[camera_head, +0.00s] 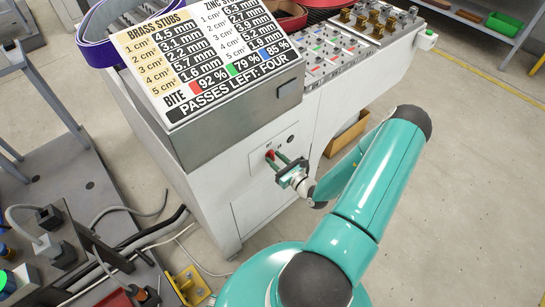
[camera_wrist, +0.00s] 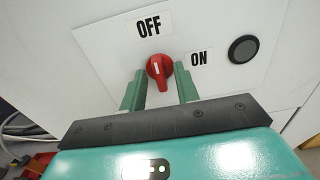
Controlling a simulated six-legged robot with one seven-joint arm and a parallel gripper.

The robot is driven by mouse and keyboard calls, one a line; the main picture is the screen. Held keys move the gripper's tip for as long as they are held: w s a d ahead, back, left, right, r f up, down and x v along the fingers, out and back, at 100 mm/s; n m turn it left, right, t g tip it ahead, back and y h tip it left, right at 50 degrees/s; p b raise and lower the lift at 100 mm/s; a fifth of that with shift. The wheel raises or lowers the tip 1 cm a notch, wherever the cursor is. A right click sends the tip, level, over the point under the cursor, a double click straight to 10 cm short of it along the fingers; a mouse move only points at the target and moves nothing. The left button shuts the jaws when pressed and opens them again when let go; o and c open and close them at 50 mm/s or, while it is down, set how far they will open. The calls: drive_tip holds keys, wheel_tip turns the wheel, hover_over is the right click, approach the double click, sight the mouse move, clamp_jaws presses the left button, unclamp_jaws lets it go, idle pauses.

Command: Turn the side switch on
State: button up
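The side switch is a red rotary knob (camera_wrist: 159,67) on a pale panel of the white cabinet. Its white mark points up toward the OFF label (camera_wrist: 149,27); the ON label (camera_wrist: 199,58) is to its right. In the head view the knob (camera_head: 269,155) shows small on the cabinet's side, partly hidden by my gripper. My gripper (camera_wrist: 160,80) is open, with one green finger on each side of the knob and small gaps between. I cannot tell how deep the fingertips reach around it. My gripper also shows in the head view (camera_head: 279,160).
A round black button (camera_wrist: 243,49) sits right of the ON label. A sign board (camera_head: 205,55) stands on the cabinet above the switch. A cardboard box (camera_head: 347,134) lies on the floor beside the cabinet. Cables and a grey bench (camera_head: 75,150) are at left.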

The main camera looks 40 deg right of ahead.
clamp_jaws()
drive_tip(key=m, duration=0.4)
drive_tip(key=shift+m, duration=0.8)
